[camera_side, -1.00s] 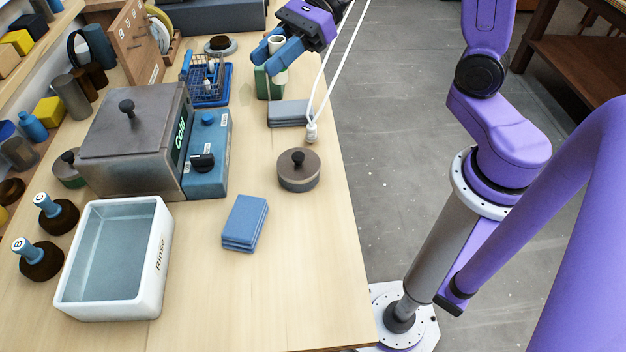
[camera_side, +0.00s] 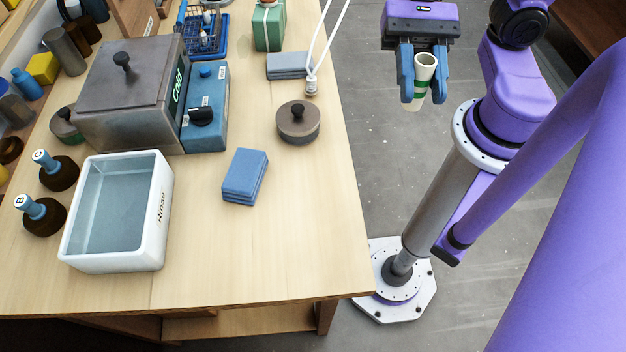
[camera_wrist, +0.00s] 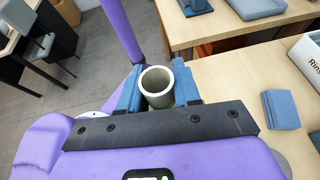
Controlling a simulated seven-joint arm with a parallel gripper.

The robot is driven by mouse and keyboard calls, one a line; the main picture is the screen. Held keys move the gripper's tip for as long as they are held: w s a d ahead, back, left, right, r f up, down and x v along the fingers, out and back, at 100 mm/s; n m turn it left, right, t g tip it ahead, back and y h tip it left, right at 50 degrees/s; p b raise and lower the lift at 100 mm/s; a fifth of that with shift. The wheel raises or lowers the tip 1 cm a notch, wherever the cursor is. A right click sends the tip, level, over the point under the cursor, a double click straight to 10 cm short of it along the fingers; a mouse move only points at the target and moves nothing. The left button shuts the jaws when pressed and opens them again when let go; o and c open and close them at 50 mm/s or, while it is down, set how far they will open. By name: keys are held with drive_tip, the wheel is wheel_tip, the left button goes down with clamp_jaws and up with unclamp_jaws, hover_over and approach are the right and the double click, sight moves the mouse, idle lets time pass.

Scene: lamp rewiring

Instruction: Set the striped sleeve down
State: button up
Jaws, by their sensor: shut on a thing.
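The striped sleeve (camera_side: 421,85) is a pale, open-topped tube with green bands. My gripper (camera_side: 422,88) is shut on it, one blue finger on each side. The sleeve stands nearly upright, tilted slightly, and appears in the side view over the floor to the right of the table's edge. In the wrist view the sleeve (camera_wrist: 157,84) shows its round open top between the fingers. Its lower end is partly hidden there.
The wooden table (camera_side: 290,240) has bare room at its front and right. White cords hang near the right edge.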

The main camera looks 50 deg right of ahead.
sight(410, 107)
drive_tip(key=f, duration=0.4)
drive_tip(key=shift+w+a+f, duration=0.15)
drive_tip(key=shift+w+f, duration=0.1)
drive_tip(key=shift+f, duration=0.15)
drive_tip(key=w+a+f, duration=0.6)
drive_tip(key=a, duration=0.1)
drive_tip(key=w+a+f, duration=0.2)
drive_tip(key=a+f, duration=0.1)
drive_tip(key=f, duration=0.1)
drive_tip(key=shift+w+a, duration=0.35)
drive_tip(key=shift+w, duration=0.05)
drive_tip(key=shift+f, duration=1.45)
drive_tip(key=shift+f, duration=0.2)
drive_tip(key=o, duration=1)
drive_tip(key=shift+r, duration=0.1)
